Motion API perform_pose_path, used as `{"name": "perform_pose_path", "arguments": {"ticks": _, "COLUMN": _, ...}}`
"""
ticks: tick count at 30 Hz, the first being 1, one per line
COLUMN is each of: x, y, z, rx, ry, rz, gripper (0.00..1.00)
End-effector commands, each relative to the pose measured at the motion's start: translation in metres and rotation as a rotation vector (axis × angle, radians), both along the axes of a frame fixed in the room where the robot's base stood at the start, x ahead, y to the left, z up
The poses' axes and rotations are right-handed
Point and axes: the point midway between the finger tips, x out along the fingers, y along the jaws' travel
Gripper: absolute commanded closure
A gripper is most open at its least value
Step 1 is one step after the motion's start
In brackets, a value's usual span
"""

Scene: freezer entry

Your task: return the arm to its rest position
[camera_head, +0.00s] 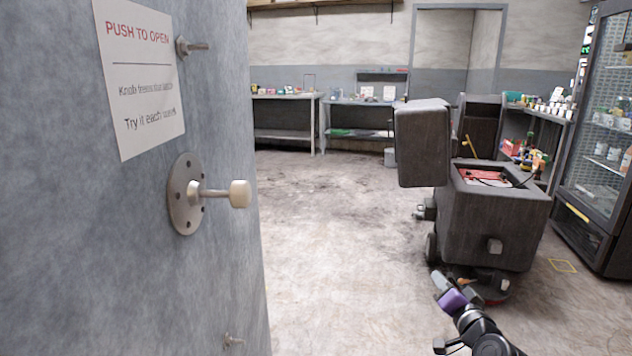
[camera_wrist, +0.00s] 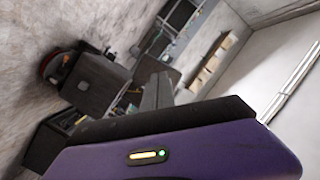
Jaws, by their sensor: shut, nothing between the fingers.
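My gripper (camera_head: 446,284) shows at the lower right of the head view, with purple and grey parts at the end of my black arm. It is shut and holds nothing, over the floor and in front of the dark floor machine. In the wrist view the purple gripper body (camera_wrist: 190,150) fills the bottom, with a small lit indicator, and a dark finger shape (camera_wrist: 157,90) points up from it. Nothing touches the gripper. My arm's lower links run out of the head view at the bottom edge.
A blue-grey door (camera_head: 70,230) stands close at the left, with a pale knob (camera_head: 240,194) and a sign (camera_head: 140,75). A dark floor machine (camera_head: 492,225) stands at right, near a glass-front cabinet (camera_head: 600,150). Benches (camera_head: 285,97) line the back. The middle floor is clear.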

Motion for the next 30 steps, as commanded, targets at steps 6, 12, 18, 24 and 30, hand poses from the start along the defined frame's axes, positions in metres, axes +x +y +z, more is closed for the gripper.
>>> {"name": "perform_pose_path", "arguments": {"ticks": 6, "x": -0.09, "y": -0.007, "z": -0.046, "rx": -0.195, "ry": -0.039, "rz": -0.088, "gripper": 1.0}}
{"name": "perform_pose_path", "arguments": {"ticks": 12, "x": -0.177, "y": 0.001, "z": -0.064, "rx": -0.353, "ry": -0.078, "rz": -0.127, "gripper": 1.0}}
{"name": "perform_pose_path", "arguments": {"ticks": 18, "x": -0.264, "y": 0.018, "z": -0.066, "rx": -0.486, "ry": -0.111, "rz": -0.131, "gripper": 1.0}}
{"name": "perform_pose_path", "arguments": {"ticks": 24, "x": -0.349, "y": 0.041, "z": -0.056, "rx": -0.592, "ry": -0.133, "rz": -0.111, "gripper": 1.0}}
{"name": "perform_pose_path", "arguments": {"ticks": 30, "x": -0.427, "y": 0.063, "z": -0.037, "rx": -0.672, "ry": -0.134, "rz": -0.072, "gripper": 1.0}}
